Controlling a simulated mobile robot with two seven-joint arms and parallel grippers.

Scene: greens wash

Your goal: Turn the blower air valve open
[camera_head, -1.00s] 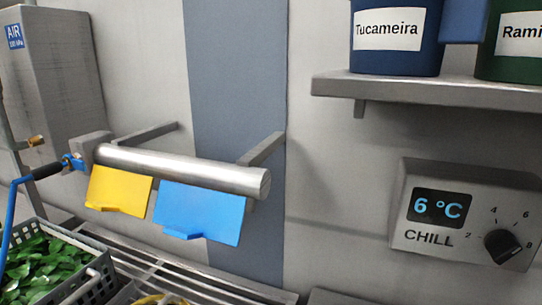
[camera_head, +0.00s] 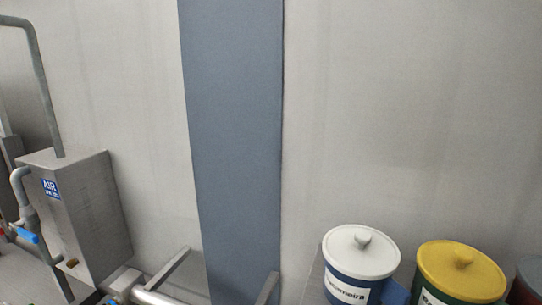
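A grey box with a blue "AIR" label (camera_head: 90,220) stands at the left of the head view. A blue valve handle (camera_head: 27,236) sits on the grey piping just left of the box. A second small blue part (camera_head: 112,302) shows at the bottom edge, by the left end of the metal bar (camera_head: 150,297); it is mostly cut off. I cannot tell which blue part is the blower air valve or whether it is open. Neither of my grippers is in view.
A tall grey pipe (camera_head: 45,90) rises from the box top and bends left. Lidded canisters, one with a white lid (camera_head: 361,250) and one with a yellow lid (camera_head: 462,268), stand at the lower right. The wall between is bare.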

